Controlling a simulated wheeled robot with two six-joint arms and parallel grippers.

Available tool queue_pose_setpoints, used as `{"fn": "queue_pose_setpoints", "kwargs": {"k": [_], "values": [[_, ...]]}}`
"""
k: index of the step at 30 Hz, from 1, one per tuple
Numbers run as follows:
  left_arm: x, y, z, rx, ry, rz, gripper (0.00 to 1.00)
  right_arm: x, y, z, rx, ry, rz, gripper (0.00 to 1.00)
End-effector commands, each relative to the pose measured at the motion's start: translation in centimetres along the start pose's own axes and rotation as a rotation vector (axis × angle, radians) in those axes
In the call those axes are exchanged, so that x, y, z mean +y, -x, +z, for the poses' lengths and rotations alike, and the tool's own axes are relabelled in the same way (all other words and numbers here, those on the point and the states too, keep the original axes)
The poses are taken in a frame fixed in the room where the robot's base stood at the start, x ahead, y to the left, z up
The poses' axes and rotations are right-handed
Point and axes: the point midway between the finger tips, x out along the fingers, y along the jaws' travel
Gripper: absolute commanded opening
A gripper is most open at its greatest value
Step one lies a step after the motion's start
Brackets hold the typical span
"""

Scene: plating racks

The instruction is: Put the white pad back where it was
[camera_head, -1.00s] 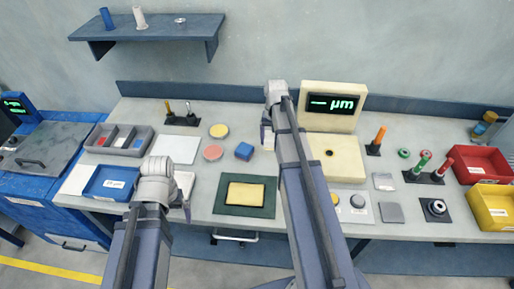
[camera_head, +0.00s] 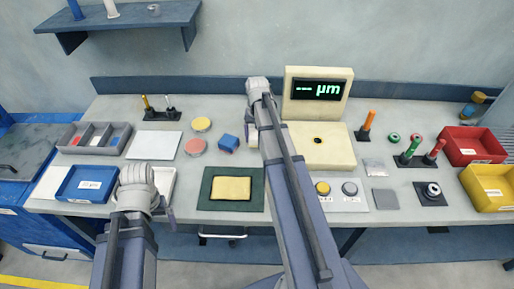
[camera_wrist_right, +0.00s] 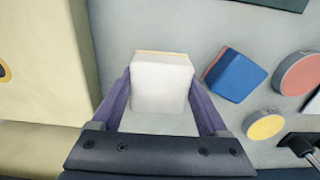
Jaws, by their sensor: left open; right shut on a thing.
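The white pad (camera_wrist_right: 162,84) is a small white block with a yellowish far edge. In the right wrist view it sits between the two fingers of my right gripper (camera_wrist_right: 160,100), which is shut on it. In the head view, my right gripper (camera_head: 254,130) is just right of the blue block (camera_head: 229,143) and left of the cream gauge base (camera_head: 330,155); my arm hides much of that spot. I cannot tell whether the pad touches the table. My left gripper (camera_head: 150,212) is open at the front left, by a white tray (camera_head: 163,184).
Yellow (camera_head: 202,124) and red (camera_head: 195,146) discs lie left of the blue block. A dark green mat (camera_head: 208,203) with a yellow pad (camera_head: 231,188) lies in front. The gauge display (camera_head: 318,90) stands behind. A white plate (camera_head: 154,145) lies further left.

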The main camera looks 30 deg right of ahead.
Motion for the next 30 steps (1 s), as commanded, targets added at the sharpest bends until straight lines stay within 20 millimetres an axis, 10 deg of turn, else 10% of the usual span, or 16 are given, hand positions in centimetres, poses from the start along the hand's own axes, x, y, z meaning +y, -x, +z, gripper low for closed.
{"fn": "queue_pose_setpoints", "kwargs": {"k": [26, 27, 30], "values": [[0.4, -4.0, -0.2, 0.0, 0.0, 0.0, 1.0, 0.0, -4.0, 0.0, 0.0, 0.0, 0.0, 0.25], [0.4, -3.9, -0.2, 0.0, 0.0, 0.0, 1.0, 0.0, -3.9, 0.0, 0.0, 0.0, 0.0, 0.79], [0.4, -3.9, -0.2, 0.0, 0.0, 0.0, 1.0, 0.0, -3.9, 0.0, 0.0, 0.0, 0.0, 0.91]]}}
